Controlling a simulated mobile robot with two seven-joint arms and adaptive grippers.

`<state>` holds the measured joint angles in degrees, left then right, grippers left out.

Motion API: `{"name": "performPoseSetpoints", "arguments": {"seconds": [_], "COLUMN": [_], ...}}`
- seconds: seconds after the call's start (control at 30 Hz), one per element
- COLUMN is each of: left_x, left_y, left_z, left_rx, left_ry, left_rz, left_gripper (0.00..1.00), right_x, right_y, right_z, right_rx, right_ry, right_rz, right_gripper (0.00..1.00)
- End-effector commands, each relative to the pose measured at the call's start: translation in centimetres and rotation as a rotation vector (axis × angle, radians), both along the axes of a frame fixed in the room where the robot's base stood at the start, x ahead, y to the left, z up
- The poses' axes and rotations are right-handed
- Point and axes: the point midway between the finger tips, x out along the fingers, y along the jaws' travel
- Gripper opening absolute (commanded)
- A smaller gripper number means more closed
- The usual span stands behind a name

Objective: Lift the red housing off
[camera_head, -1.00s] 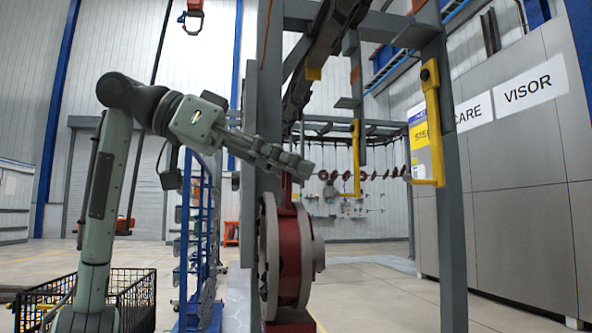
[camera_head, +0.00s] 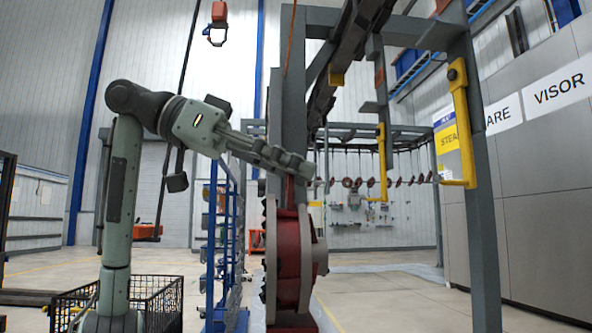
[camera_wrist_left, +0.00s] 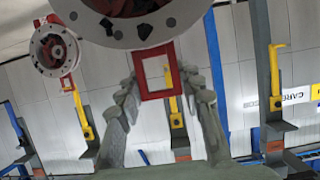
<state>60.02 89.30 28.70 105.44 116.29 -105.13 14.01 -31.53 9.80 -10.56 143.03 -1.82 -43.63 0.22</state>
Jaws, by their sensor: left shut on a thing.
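The red housing (camera_head: 288,258), a round red body between grey flanges, is upright in the middle of the head view, beside a grey post. My left gripper (camera_head: 298,168) is at its top and shut on its red square loop. In the left wrist view the loop (camera_wrist_left: 153,72) sits between my left fingers (camera_wrist_left: 158,92), with the housing's grey flange (camera_wrist_left: 140,32) at the top of that view. My fingers hide the top of the loop in the head view, so I cannot tell whether a hook still touches it. My right gripper is not in view.
A grey post (camera_head: 484,220) with a yellow hook (camera_head: 462,125) stands to the right. A blue rack (camera_head: 222,245) and a black wire basket (camera_head: 160,297) are at the left. Another housing (camera_wrist_left: 55,48) shows in the left wrist view. Open floor lies at the right.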

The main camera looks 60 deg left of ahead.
Motion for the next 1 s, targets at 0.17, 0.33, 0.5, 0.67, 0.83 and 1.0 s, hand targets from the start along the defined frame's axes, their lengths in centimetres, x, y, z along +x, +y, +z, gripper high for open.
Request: {"name": "performPoseSetpoints", "arguments": {"seconds": [0.17,0.33,0.5,0.67,0.83,1.0], "left_x": [-1.5,-3.1,-4.6,-5.8,-6.3,-6.3], "left_y": [0.7,1.3,1.9,2.4,2.6,2.6], "left_z": [0.2,0.2,0.2,0.2,0.2,0.2], "left_rx": [-0.004,-0.004,-0.005,-0.004,-0.004,-0.003], "left_ry": [-0.01,-0.01,-0.01,-0.009,-0.008,-0.008], "left_rz": [0.003,0.002,0.003,0.001,0.001,0.001], "left_gripper": [0.0,0.0,0.0,0.0,0.0,0.0], "right_x": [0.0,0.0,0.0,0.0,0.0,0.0], "right_y": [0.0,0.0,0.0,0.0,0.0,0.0], "right_z": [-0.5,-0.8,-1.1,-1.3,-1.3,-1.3], "right_rx": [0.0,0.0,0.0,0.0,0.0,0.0], "right_ry": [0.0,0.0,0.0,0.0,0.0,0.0], "right_rz": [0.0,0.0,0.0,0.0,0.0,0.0], "right_gripper": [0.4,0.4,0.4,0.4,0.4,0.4]}}
